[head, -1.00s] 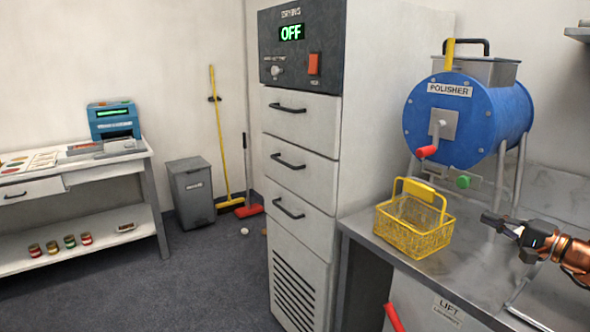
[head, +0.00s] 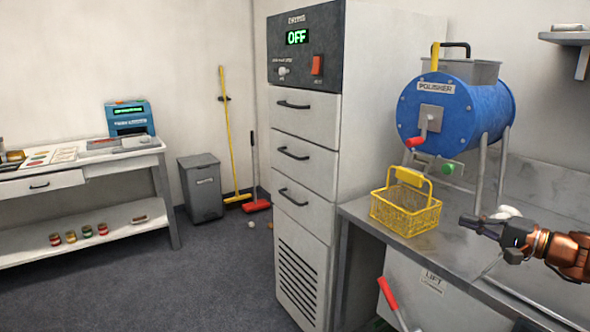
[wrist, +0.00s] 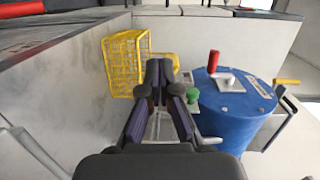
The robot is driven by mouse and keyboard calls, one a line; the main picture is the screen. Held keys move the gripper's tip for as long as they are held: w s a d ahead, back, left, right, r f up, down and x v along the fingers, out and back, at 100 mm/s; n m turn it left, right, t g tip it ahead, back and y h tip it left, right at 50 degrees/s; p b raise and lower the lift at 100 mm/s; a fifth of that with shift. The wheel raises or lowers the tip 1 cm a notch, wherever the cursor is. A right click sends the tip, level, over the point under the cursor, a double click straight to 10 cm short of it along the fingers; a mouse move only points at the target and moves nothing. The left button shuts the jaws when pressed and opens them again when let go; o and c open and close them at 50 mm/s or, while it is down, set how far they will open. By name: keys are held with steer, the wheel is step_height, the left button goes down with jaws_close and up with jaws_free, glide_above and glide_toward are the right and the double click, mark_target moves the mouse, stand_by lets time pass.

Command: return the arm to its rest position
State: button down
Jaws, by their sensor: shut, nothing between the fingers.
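My gripper (head: 468,223) is shut and empty at the right of the head view, held out over the metal counter (head: 368,211). The yellow wire basket (head: 405,216) stands on the counter to the left of the fingertips, its handle raised, with a gap between them. In the wrist view, my shut fingers (wrist: 159,68) point toward the space between the basket (wrist: 122,62) and the blue polisher drum (wrist: 235,115).
The blue polisher (head: 455,112) stands on legs behind the basket. The tall drying cabinet (head: 305,150), showing OFF, is left of the counter. A red lever (head: 388,293) sticks out at the counter front. The floor (head: 215,275) at left is mostly clear.

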steer(key=s+a+f+n+g+y, duration=0.1)
steer(key=s+a+n+g, duration=0.25)
steer(key=a, duration=0.75)
steer(key=s+a+f+n+g, duration=0.1)
steer(key=s+a+n+g, duration=0.3)
steer(key=a, duration=0.7)
steer(key=s+a+f+n+g+h, duration=0.1)
steer(key=s+a+f+g+h, duration=0.1)
steer(key=s+a+f+g, duration=0.25)
steer(key=s+a+f+g+h, duration=0.1)
steer(key=s+a+f, duration=0.2)
steer(key=s+a, duration=0.4)
steer(key=s+d+f+n+g+h, duration=0.15)
steer(key=s+d+f+h, duration=0.3)
steer(key=s, duration=0.55)
steer(key=s+d+f+g+h, duration=0.2)
steer(key=s+d+f+h, duration=0.25)
steer(key=s, duration=0.55)
step_height(320, 180, up, 19)
steer(key=t+p, duration=0.1)
steer(key=p, duration=1.6)
steer(key=shift+w+r, duration=0.15)
steer(key=shift+w, duration=0.1)
